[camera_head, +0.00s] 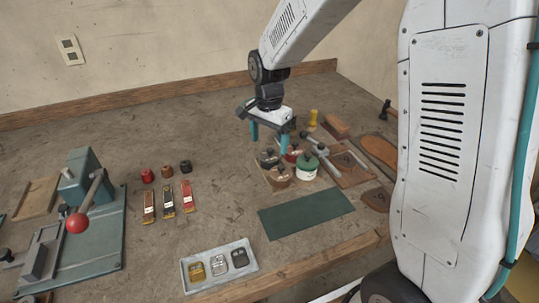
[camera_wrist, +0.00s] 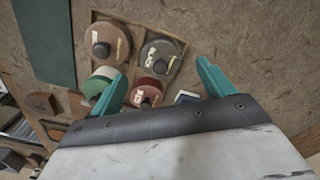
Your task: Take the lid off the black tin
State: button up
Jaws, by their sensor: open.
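The black tin (camera_wrist: 161,50) has a dark grey lid with a black knob and a pale label. It stands in a shallow wooden tray (camera_wrist: 181,66) with a brown tin (camera_wrist: 105,32), a green-lidded tin (camera_wrist: 96,86) and a red-lidded tin (camera_wrist: 147,92). In the head view the black tin (camera_head: 267,158) is at the tray's back left, and its lid is on. My gripper (camera_head: 269,142) is open and empty above the tins, pointing down. In the wrist view its teal fingers (camera_wrist: 162,70) are apart, with the black tin's knob between them in the picture. The fingers appear clear of the tin.
A green mat (camera_head: 306,213) lies in front of the tins. A pale tray (camera_head: 220,265) with small metal pieces is near the front edge. A press with a red-ball lever (camera_head: 77,222) stands left. Tools and soles (camera_head: 380,151) lie right. The bench behind is mostly clear.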

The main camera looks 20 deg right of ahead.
aim_at(269, 149)
notch_tip(269, 149, down, 3)
jog(key=shift+w+f, duration=0.1)
jog(key=shift+f, duration=0.1)
jog(key=shift+c, duration=0.3)
jog(key=c, duration=1)
jog(key=shift+r, duration=0.1)
